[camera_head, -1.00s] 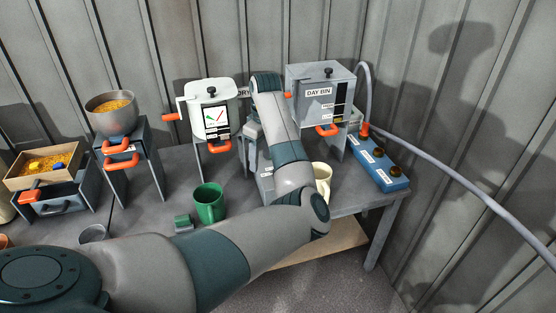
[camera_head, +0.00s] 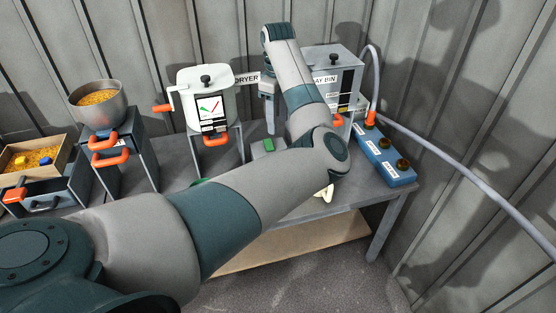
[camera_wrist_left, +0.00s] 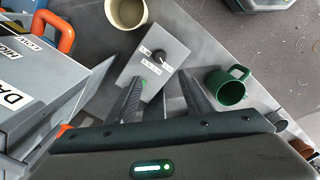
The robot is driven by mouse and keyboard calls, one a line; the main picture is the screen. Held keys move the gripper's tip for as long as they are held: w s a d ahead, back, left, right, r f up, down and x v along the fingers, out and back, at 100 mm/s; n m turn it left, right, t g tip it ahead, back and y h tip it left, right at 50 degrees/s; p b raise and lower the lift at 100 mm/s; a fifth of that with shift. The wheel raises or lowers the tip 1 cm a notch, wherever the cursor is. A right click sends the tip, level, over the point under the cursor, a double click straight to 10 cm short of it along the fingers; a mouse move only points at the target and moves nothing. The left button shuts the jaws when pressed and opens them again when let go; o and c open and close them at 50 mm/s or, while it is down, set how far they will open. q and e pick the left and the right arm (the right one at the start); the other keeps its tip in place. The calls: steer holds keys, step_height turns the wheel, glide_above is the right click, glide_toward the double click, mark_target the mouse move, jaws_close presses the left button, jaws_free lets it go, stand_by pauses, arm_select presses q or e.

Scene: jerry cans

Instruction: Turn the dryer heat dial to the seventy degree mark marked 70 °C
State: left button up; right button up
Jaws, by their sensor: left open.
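The heat dial is a black knob (camera_wrist_left: 162,59) on a grey box (camera_wrist_left: 148,80) with small white labels around it, in the left wrist view. The labels are too small to read, so I cannot tell which mark the knob points at. My left gripper (camera_wrist_left: 162,88) is open and empty, its fingers apart over the near part of the box, with the knob just beyond the tips. In the head view my left gripper (camera_head: 269,122) points down beside the white dryer (camera_head: 203,97). My arm hides much of the dial area there. My right gripper is not in view.
The day bin (camera_head: 344,65) stands right of the gripper. A green mug (camera_wrist_left: 225,92) and a cream mug (camera_wrist_left: 125,14) stand near the dial box. A blue box with dark knobs (camera_head: 385,160) lies at the table's right. A steel bowl (camera_head: 97,104) is at left.

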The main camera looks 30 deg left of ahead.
arm_select(q)
step_height(320, 180, down, 11)
steer(key=shift+f+p, duration=0.1)
steer(key=shift+p, duration=0.7)
step_height(320, 180, down, 5)
steer(key=shift+r, duration=0.15)
steer(key=shift+f, duration=0.6)
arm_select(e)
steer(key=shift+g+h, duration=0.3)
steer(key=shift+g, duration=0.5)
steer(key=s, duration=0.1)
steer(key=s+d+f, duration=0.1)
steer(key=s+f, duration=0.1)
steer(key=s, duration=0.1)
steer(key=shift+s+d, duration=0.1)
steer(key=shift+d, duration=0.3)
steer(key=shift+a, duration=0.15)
arm_select(q)
steer(key=c, duration=1)
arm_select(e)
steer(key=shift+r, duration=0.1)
